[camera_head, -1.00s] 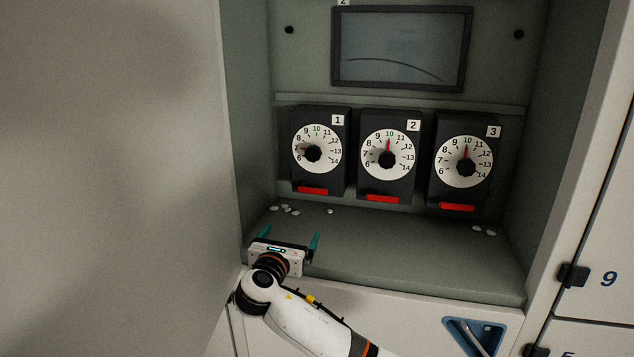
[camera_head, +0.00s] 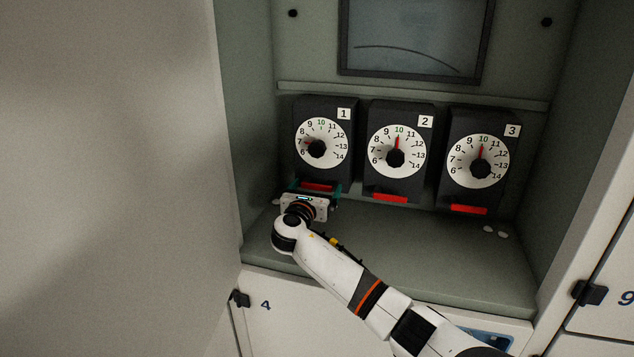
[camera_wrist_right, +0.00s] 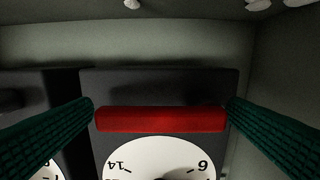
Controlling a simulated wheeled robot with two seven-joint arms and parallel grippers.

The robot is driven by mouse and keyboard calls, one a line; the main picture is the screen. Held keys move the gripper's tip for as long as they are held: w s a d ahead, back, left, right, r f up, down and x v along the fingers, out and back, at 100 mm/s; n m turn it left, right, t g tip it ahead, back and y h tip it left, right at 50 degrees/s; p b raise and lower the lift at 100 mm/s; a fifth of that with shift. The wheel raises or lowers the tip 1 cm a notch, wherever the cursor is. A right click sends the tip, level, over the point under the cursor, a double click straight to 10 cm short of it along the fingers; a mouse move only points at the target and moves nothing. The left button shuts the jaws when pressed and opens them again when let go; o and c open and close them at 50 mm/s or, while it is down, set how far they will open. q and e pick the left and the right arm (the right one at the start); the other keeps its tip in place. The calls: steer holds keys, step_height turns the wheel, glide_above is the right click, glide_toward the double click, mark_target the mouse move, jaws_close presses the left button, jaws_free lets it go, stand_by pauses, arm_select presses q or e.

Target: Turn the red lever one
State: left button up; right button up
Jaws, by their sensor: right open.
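The red lever (camera_head: 317,186) is a short flat bar at the foot of the black dial box marked 1 (camera_head: 312,110). The box has a white dial with a black knob, and its red pointer is between 7 and 8. My right gripper (camera_head: 315,188) is open at this lever, with one teal finger on each side. In the right wrist view, which is upside down, the red lever (camera_wrist_right: 160,119) spans nearly the whole gap between the fingers (camera_wrist_right: 160,112). I cannot tell if they touch it. My left gripper is not in view.
Dial boxes 2 (camera_head: 402,112) and 3 (camera_head: 480,121), with red levers of their own, stand to the right. Small white bits (camera_head: 489,229) lie on the grey shelf (camera_head: 430,250). A pale panel (camera_head: 110,180) fills the left side.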

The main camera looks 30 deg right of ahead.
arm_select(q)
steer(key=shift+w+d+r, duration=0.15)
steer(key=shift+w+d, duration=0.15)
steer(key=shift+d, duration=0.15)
arm_select(e)
steer(key=shift+w+d+r, duration=0.1)
steer(key=shift+w+d, duration=0.25)
